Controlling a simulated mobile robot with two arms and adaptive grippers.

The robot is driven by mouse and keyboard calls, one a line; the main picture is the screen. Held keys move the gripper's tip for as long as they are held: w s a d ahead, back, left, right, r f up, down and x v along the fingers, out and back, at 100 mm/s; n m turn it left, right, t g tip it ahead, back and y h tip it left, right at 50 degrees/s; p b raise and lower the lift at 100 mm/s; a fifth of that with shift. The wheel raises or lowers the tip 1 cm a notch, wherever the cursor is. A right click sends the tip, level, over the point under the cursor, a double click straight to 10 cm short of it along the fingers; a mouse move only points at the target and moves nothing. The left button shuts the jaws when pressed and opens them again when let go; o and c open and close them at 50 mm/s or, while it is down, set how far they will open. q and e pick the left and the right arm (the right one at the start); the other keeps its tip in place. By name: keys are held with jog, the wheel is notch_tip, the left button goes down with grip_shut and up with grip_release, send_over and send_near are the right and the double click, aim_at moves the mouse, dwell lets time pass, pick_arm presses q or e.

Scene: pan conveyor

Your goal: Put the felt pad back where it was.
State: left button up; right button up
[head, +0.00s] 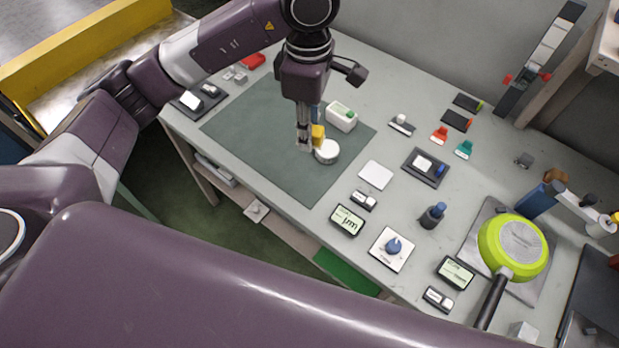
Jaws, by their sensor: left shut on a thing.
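My left gripper (311,141) reaches down over the dark green mat (255,133) and is shut on a small yellow block (318,132). A round white puck-like thing (327,154) is right beside the block, low over the mat. I cannot tell whether it touches the block or the mat. Nothing is clearly recognisable as the felt pad. A flat white square (376,175) lies on the grey table just right of the mat. My right gripper is not in view.
A white box with a green spot (342,117) stands close behind the gripper. Small gauges, a blue-knobbed dial (393,246) and a dark bottle (433,214) stand to the right. A lime-green pan (513,246) is at the far right. The mat's left part is clear.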

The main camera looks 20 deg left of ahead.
aim_at(309, 185)
pick_arm(q)
notch_tip(309, 185, down, 17)
jog(key=p, duration=0.3)
jog(key=shift+f, duration=0.15)
jog(key=shift+f, duration=0.2)
jog(key=o, duration=1.1)
jog(key=shift+o, duration=0.2)
